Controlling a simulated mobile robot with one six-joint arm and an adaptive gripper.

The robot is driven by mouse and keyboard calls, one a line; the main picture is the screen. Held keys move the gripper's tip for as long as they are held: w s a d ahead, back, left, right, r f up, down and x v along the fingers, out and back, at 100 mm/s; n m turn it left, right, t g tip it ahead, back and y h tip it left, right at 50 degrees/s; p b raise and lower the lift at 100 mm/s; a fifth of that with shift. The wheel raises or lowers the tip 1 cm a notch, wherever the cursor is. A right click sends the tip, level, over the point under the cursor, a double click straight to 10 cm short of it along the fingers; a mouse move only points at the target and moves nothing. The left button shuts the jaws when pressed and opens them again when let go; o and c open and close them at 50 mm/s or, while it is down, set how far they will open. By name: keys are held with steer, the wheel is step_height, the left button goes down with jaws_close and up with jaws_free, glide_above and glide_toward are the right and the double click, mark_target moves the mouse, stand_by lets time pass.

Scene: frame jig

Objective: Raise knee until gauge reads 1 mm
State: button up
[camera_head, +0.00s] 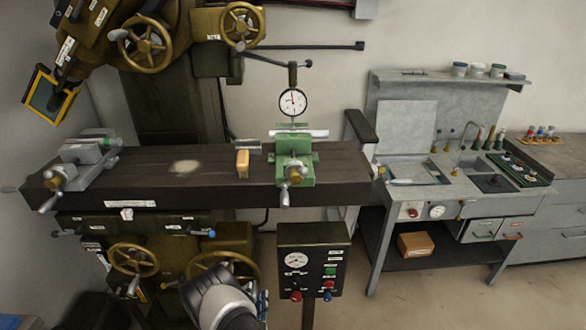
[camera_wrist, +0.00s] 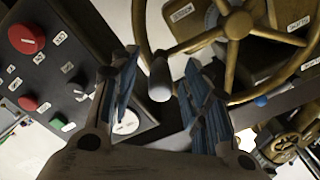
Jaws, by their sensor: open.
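The dial gauge (camera_head: 293,102) hangs above the green vise (camera_head: 294,160) on the long table; its reading is too small to make out. A brass handwheel (camera_head: 222,262) below the table is partly hidden by my arm. In the wrist view a large brass wheel (camera_wrist: 237,24) fills the top, with a grey crank handle (camera_wrist: 160,80) on its rim. My gripper (camera_wrist: 161,62) is open, its blue fingers on either side of that handle as seen here. I cannot tell whether they touch it. In the head view my gripper (camera_head: 263,304) is mostly hidden.
A control box (camera_head: 313,262) with red, green and blue buttons stands right beside my gripper; its buttons show at left in the wrist view. Another brass wheel (camera_head: 133,260) is to the left. A grey workbench (camera_head: 450,185) stands at right, with open floor before it.

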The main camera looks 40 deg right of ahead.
stand_by(0.8)
jaws_close()
stand_by(0.9)
